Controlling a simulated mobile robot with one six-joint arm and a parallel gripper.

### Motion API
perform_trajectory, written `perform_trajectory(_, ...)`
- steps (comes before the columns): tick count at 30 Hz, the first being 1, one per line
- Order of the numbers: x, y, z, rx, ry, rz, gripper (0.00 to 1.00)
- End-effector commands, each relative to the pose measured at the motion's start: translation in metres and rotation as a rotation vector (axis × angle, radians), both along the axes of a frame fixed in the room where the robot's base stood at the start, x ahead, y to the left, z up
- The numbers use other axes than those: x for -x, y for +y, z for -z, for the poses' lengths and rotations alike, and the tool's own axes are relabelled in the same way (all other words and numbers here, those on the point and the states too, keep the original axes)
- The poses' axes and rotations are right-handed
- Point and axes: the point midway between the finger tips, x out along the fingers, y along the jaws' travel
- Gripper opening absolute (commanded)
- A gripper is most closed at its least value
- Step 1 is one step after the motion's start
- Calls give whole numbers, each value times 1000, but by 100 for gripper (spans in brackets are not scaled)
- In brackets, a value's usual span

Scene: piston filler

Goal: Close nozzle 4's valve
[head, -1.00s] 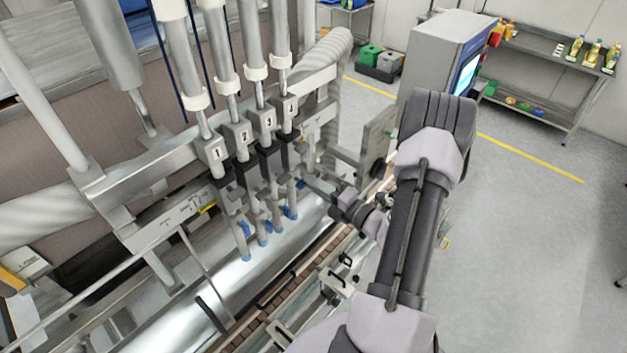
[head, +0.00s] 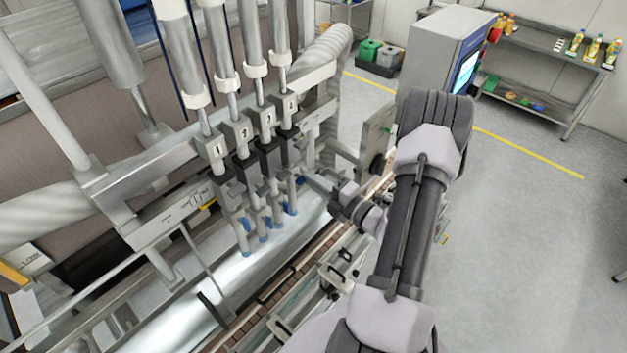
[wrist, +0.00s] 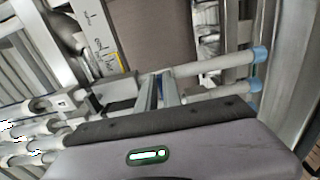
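Nozzle 4's block (head: 288,109) is the rightmost of the row in the head view, with its thin tube (head: 291,188) hanging below it, ending in a blue tip (head: 291,209). My gripper (head: 314,182) is just right of this tube, at about its height; I cannot tell whether they touch. In the wrist view, my gripper's fingers (wrist: 160,90) are close together at the middle, with nothing seen held. Two nozzle tubes with blue tips (wrist: 260,54) reach past them to the right. Nozzle 4's valve handle and its position are not clear in either view.
Nozzles 1 (head: 217,151), 2 (head: 243,133) and 3 (head: 267,118) stand close on the left. A conveyor (head: 268,313) runs below. A cabinet with a screen (head: 440,55) stands behind my arm. Open floor (head: 530,220) is at the right.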

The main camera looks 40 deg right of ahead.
Motion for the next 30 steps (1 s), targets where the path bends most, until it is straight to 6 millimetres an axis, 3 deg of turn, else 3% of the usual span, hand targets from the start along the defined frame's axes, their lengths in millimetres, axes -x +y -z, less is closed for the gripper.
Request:
perform_trajectory(1,0,0,0,-1,0,0,19)
perform_trajectory(3,0,0,0,0,0,0,31)
perform_trajectory(14,5,-1,1,1,0,3,31)
perform_trajectory(17,23,-4,2,0,0,5,31)
perform_trajectory(24,103,-11,4,2,-1,9,31)
perform_trajectory(30,155,-13,2,2,0,5,31)
